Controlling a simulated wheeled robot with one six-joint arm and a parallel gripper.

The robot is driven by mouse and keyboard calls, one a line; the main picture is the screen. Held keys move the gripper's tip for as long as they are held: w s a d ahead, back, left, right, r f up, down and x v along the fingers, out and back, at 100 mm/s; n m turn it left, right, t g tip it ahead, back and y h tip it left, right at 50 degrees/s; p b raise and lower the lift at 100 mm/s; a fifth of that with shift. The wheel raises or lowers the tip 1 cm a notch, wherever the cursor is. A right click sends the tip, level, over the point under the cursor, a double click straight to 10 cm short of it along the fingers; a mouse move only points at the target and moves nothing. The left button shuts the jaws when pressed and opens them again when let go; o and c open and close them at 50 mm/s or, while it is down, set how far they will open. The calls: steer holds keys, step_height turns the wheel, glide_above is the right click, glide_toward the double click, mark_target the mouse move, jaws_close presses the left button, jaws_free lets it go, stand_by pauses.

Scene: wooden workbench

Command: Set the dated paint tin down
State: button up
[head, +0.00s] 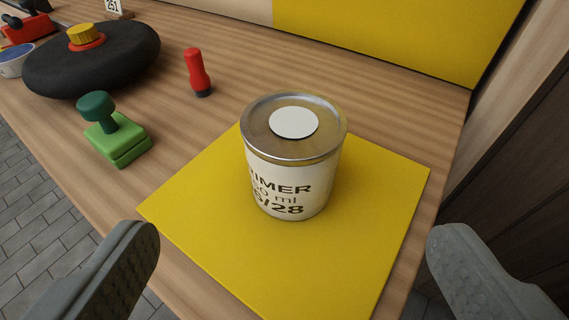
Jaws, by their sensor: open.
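The paint tin (291,172) stands upright on a yellow square mat (210,220) on the workbench. It has a metal lid with a white disc on top. Its white label shows partly, with "IMER", "ml" and what looks like "5/28". My gripper (290,270) is open, with one grey finger at the lower left and one at the lower right. The fingers are wide apart and neither touches the tin. The tin stands beyond the fingertips in the picture, between their two sides.
A green stamp-like object (116,135) and a red-and-black object (198,73) stand left of the mat. A black round object with a yellow knob (90,60) lies at the back left. A yellow panel (400,30) rises behind. The bench's right edge is close to the mat.

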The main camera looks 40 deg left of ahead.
mark_target(294, 117)
steer(key=x, duration=0.8)
steer(key=shift+w+a+f, duration=0.1)
steer(key=shift+w+a, duration=0.1)
steer(key=shift+w, duration=0.1)
steer(key=shift+r+x, duration=0.2)
steer(key=shift+x, duration=2.9)
steer(key=shift+w+r, duration=0.1)
steer(key=c, duration=1.4)
steer(key=shift+r, duration=0.1)
